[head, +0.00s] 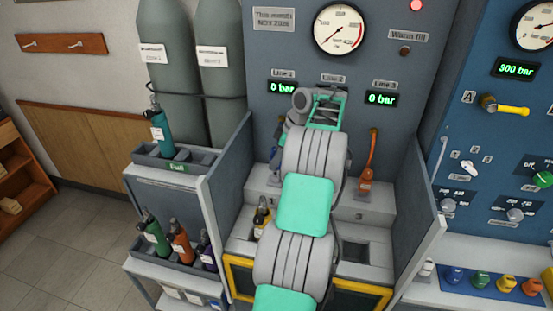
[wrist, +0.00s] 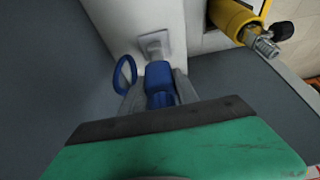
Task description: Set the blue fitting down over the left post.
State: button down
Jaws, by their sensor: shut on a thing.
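The blue fitting (wrist: 158,73) is between the two fingers of my gripper (wrist: 158,92) in the wrist view, and the fingers are shut on it. A blue ring (wrist: 124,74) shows just to its left. Beyond the fitting's far end is a pale square plate with a short grey stub (wrist: 154,42), likely the left post's foot. The fitting's end appears to meet the stub; I cannot tell whether it is around it or only in line. In the head view a sliver of blue (head: 274,154) shows under Line 1, and my arm hides most of the gripper.
A yellow bottle (head: 262,217) with a metal valve (wrist: 262,46) stands close by, in front of the left station. An orange fitting (head: 367,162) stands under Line 3 at right. Side walls (head: 228,185) flank the bench. A rack (head: 180,158) holding a teal bottle stands left.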

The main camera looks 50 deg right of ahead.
jog(key=shift+f+b, duration=1.5)
jog(key=shift+f, duration=0.3)
dwell(0.4)
jog(key=c, duration=0.8)
grip_release()
jog(key=shift+c, duration=0.2)
jog(key=p+v, duration=0.4)
jog(key=v, duration=0.3)
jog(key=shift+s+r, duration=0.2)
jog(key=shift+r, duration=0.15)
